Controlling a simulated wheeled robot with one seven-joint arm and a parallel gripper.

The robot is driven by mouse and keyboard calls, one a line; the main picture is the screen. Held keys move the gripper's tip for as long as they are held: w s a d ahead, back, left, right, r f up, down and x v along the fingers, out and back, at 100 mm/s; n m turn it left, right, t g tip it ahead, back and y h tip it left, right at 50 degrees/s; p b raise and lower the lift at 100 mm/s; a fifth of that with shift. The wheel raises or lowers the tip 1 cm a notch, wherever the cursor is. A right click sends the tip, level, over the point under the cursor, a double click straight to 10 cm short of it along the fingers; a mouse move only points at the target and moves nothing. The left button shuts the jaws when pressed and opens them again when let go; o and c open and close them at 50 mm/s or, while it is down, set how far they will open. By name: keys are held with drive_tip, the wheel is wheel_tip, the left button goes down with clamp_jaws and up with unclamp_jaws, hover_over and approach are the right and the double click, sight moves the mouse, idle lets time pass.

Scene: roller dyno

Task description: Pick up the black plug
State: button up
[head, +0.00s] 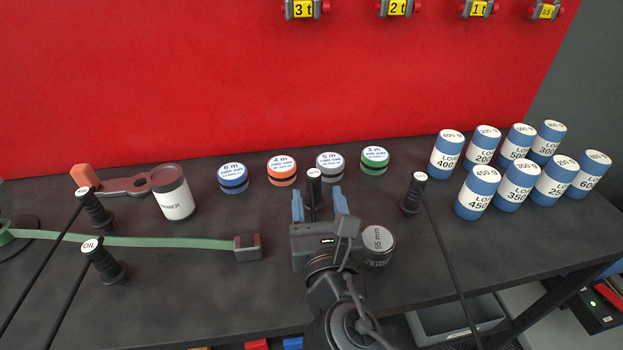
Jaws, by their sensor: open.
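A black plug (314,188) with a round white label on top stands upright on the dark bench, near the middle of the head view. My gripper (319,203) is open, with one blue finger on each side of this plug. Whether the fingers touch it I cannot tell. Its lower part is partly hidden by my gripper. Similar black plugs with white tops stand at the right (413,194), at the left (94,208) and at the front left, labelled OIL (104,262).
A grey 55 mm cylinder (378,245) stands close right of my gripper. A green strap with a black buckle (248,247) lies to its left. Coloured round tins (282,170) stand behind. Several blue LOAD cylinders (478,192) fill the right. A red wall rises behind.

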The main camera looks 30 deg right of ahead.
sight(313, 171)
drive_tip(key=shift+x, duration=4)
drive_tip(key=shift+r, duration=0.15)
drive_tip(key=shift+c, duration=0.2)
drive_tip(key=shift+s, duration=0.1)
drive_tip(key=c, duration=1)
